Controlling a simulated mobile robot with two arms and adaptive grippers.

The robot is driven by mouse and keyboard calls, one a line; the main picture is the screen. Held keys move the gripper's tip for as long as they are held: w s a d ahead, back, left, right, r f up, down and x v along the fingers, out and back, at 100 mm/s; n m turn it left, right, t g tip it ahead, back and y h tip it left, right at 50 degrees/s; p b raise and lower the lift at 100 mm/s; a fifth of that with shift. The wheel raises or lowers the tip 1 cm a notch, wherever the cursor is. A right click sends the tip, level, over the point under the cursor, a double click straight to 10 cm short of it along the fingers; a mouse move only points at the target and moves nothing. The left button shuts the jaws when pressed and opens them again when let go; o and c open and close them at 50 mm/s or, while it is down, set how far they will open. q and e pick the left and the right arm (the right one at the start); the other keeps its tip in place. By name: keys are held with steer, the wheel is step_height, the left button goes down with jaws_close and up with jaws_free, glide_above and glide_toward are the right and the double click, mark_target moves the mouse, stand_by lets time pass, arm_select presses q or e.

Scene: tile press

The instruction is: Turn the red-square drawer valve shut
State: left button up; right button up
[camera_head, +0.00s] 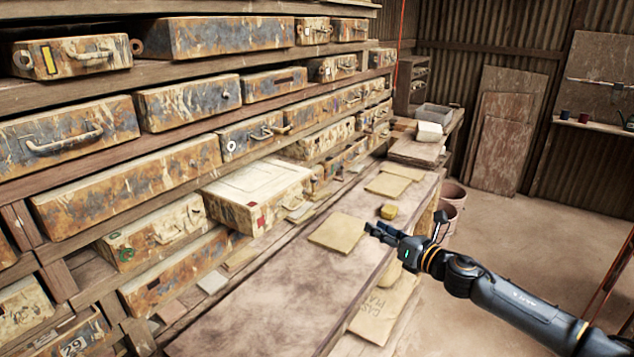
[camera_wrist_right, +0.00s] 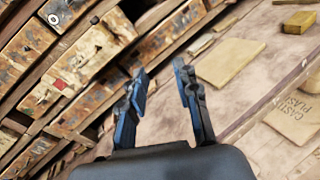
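The drawer with the red square (camera_head: 270,180) sticks out of the lower shelf row, with a whitish top and a rusty, worn front. Its red square (camera_head: 261,222) is on the front; a red mark also shows in the right wrist view (camera_wrist_right: 60,84). I cannot clearly make out a valve on it. My right gripper (camera_head: 376,233) is over the bench, to the right of the drawer and apart from it. In the right wrist view its two fingers (camera_wrist_right: 160,85) are spread with nothing between them. My left gripper is not in view.
A long bench (camera_head: 270,300) runs below the shelves, with a tan tile (camera_head: 338,232), a yellow block (camera_head: 388,211) and other flat pieces on it. Rusty drawers with handles (camera_head: 65,135) fill the rack at left. Floor (camera_head: 530,225) is open at right.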

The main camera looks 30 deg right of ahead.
mark_target(314, 186)
steer(key=w+a+r+n+y, duration=0.1)
steer(key=a+r+n+y, duration=0.2)
steer(key=a+r+n, duration=0.4)
arm_select(q)
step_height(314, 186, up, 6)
steer(key=p, duration=0.5)
steer(key=shift+p, duration=0.3)
arm_select(e)
steer(key=w+a+m, duration=0.1)
steer(key=w, duration=1.2)
steer(key=shift+w+a+r+m, duration=0.15)
steer(key=shift+w+r+m, duration=0.1)
steer(key=shift+m, duration=0.15)
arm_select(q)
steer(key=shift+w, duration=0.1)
arm_select(e)
jaws_close()
